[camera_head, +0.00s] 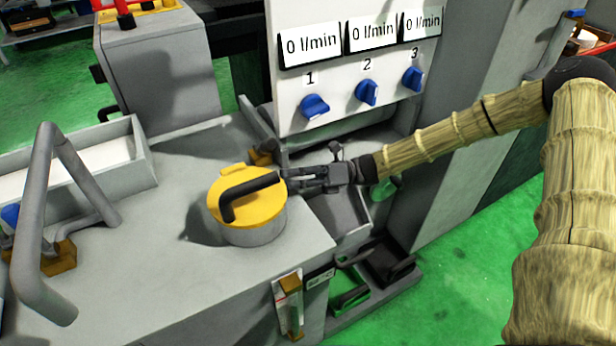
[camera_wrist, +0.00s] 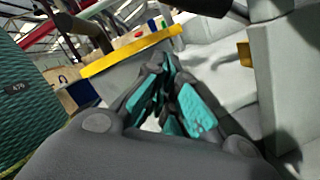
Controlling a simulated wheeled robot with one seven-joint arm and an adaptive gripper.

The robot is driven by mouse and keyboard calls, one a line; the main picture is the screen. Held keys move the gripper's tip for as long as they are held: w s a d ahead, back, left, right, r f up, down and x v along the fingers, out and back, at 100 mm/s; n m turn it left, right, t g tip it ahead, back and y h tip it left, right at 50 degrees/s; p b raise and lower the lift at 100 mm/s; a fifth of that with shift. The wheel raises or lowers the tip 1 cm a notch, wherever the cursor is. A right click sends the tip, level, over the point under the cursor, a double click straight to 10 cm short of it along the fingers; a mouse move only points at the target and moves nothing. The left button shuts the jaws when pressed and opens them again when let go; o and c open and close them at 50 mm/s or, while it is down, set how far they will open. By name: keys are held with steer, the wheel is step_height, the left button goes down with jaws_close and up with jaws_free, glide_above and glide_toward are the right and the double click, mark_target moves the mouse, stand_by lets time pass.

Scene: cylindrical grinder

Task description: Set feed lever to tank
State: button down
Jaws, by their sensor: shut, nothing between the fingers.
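A black bent lever (camera_head: 250,187) sits on a round yellow disc (camera_head: 268,207) on top of a short grey cylinder. Its long arm points to the right, and its other end bends down at the left. In the head view my gripper (camera_head: 289,182) reaches in from the right with its fingertips at the lever's right end. I cannot tell whether they touch. In the wrist view the teal-padded fingers of my gripper (camera_wrist: 162,65) are closed together and empty. The yellow disc's edge (camera_wrist: 130,52) is just beyond them. No label naming the lever is readable.
A white panel (camera_head: 345,60) with three blue knobs and "0 l/min" displays stands behind. A bent grey tube (camera_head: 40,220) rises at the left beside a grey tray (camera_head: 128,160). A small gauge (camera_head: 289,305) is on the front face. Green floor is open at the right.

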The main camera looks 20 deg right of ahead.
mark_target(264, 148)
steer(key=shift+w+a+r, duration=0.4)
steer(key=shift+w+r, duration=0.2)
steer(key=shift+r, duration=0.2)
steer(key=shift+w+a+r, duration=0.4)
steer(key=shift+w+r, duration=0.2)
steer(key=shift+r, duration=0.15)
steer(key=shift+r, duration=0.1)
steer(key=r+p, duration=0.1)
steer(key=w+r+p, duration=0.1)
steer(key=p, duration=0.1)
steer(key=shift+a+r, duration=0.1)
steer(key=shift+r, duration=0.2)
steer(key=shift+f, duration=0.1)
